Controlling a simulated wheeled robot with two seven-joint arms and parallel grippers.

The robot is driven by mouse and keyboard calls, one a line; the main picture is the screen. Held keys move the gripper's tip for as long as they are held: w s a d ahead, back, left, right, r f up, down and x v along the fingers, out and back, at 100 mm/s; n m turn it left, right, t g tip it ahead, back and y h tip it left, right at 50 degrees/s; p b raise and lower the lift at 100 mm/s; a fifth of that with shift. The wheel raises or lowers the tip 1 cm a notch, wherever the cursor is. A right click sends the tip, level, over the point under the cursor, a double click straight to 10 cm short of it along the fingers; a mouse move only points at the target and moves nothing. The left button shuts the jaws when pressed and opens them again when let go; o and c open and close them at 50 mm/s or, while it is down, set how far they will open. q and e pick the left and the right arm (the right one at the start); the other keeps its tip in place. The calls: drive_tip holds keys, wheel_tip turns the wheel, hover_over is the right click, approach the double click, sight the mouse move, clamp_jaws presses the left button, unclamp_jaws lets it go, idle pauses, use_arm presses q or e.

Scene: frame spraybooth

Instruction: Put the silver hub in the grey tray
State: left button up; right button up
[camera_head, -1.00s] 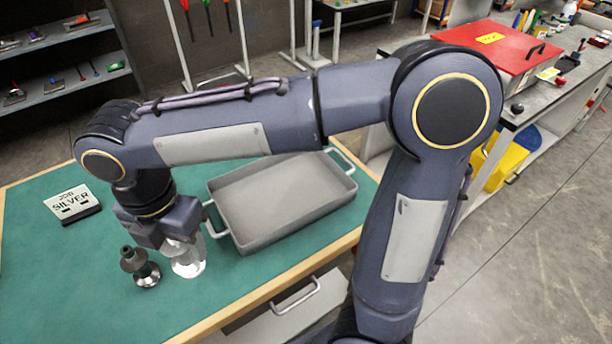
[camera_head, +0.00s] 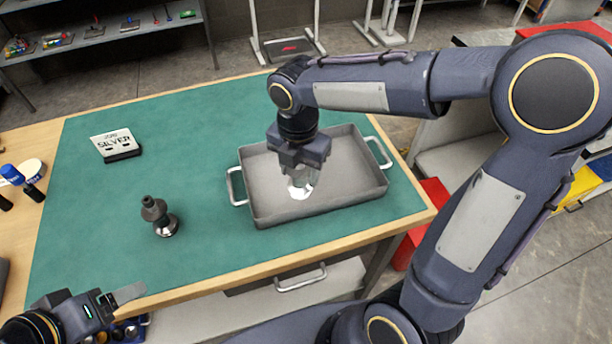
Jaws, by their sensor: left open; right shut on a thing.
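The silver hub (camera_head: 299,190) is a bright, shiny piece in my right gripper (camera_head: 298,172), which is shut on it and points down. Both are over the left-middle of the grey tray (camera_head: 345,195), inside its rim as seen from the head. I cannot tell whether the hub touches the tray floor. The gripper hides the hub's upper part. My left gripper (camera_head: 128,294) is open and empty at the lower left, by the table's front edge.
A dark hub-like part (camera_head: 158,215) stands on the green mat (camera_head: 95,225), left of the tray. A sign reading "JOB SILVER" (camera_head: 117,145) stands at the back left. A blue-capped item (camera_head: 14,176) is at the far left. The mat between sign and tray is clear.

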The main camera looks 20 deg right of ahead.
sight(305, 180)
drive_tip(key=shift+w+d+f, duration=0.25)
drive_tip(key=shift+d+f, duration=0.1)
drive_tip(key=shift+f, duration=0.2)
drive_tip(key=shift+w+d+f, duration=0.25)
drive_tip(key=shift+d+f, duration=0.1)
drive_tip(key=shift+f, duration=0.15)
drive_tip(key=shift+w+d+f, duration=0.1)
drive_tip(key=shift+f, duration=0.8)
drive_tip(key=shift+w+d+f, duration=0.1)
drive_tip(key=shift+f, duration=0.8)
drive_tip(key=shift+f, duration=0.2)
drive_tip(key=o, duration=1.1)
drive_tip(key=shift+r, duration=0.15)
